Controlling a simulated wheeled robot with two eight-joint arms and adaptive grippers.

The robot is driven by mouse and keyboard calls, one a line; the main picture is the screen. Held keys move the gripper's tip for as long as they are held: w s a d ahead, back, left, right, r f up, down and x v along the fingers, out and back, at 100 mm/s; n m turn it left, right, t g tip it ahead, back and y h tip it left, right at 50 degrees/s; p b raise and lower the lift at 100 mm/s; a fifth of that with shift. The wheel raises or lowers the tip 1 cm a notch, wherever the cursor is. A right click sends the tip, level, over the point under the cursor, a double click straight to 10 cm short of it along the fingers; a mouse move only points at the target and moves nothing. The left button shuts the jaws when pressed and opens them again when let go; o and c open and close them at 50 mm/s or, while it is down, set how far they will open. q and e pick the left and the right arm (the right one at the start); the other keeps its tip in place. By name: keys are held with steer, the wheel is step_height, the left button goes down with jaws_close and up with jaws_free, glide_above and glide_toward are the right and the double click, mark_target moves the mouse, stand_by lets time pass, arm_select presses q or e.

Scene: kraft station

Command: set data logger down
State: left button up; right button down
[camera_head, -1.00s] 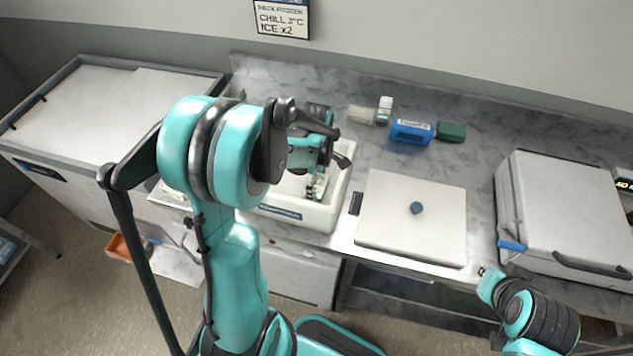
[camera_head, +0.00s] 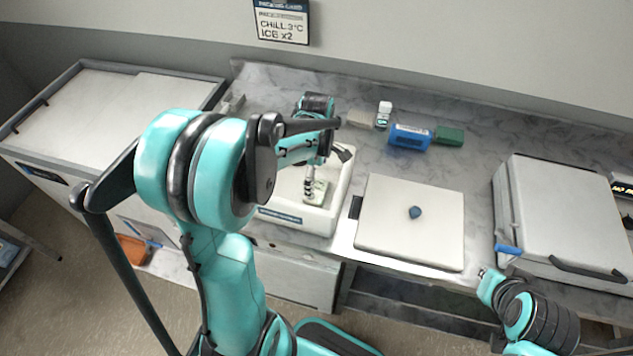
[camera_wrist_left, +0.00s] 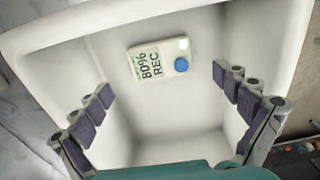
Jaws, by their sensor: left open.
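The data logger (camera_head: 319,190) is a small pale block lying in the white open box (camera_head: 327,219). In the left wrist view the logger (camera_wrist_left: 159,60) shows a display reading "80% REC" and a blue button, against the pale inside of the box (camera_wrist_left: 110,25). My left gripper (camera_head: 327,171) is over the box in the head view. In the left wrist view its fingers (camera_wrist_left: 162,88) are spread wide, with the logger between and beyond them, not touched. My right gripper (camera_head: 483,271) is small at the lower right, its jaws unclear.
A white lid (camera_head: 440,200) with a blue knob lies right of the box. Behind are a blue pack (camera_head: 409,137), a green block (camera_head: 449,135) and a small white bottle (camera_head: 384,114). A closed grey case (camera_head: 560,205) stands at the right.

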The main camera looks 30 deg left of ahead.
mark_target(317, 190)
arm_select(q)
step_height(317, 190, up, 7)
steer(key=p, duration=0.1)
steer(key=s+d+r+m+t, duration=0.1)
steer(key=s+d+m+t, duration=0.1)
steer(key=m, duration=0.4)
steer(key=s+d+r+m+t, duration=0.2)
steer(key=s+d+m, duration=0.2)
steer(key=s+m, duration=0.1)
steer(key=s+d+r+m+t, duration=0.2)
steer(key=s+d+m, duration=0.1)
steer(key=m, duration=0.4)
steer(key=shift+s+r, duration=0.1)
steer(key=shift+s, duration=0.05)
steer(key=shift+s+d+m+t, duration=0.2)
steer(key=shift+s+m+t, duration=0.1)
steer(key=shift+m, duration=0.3)
steer(key=shift+s+d+m+t, duration=0.2)
steer(key=shift+m+t, duration=0.1)
steer(key=shift+m, duration=0.3)
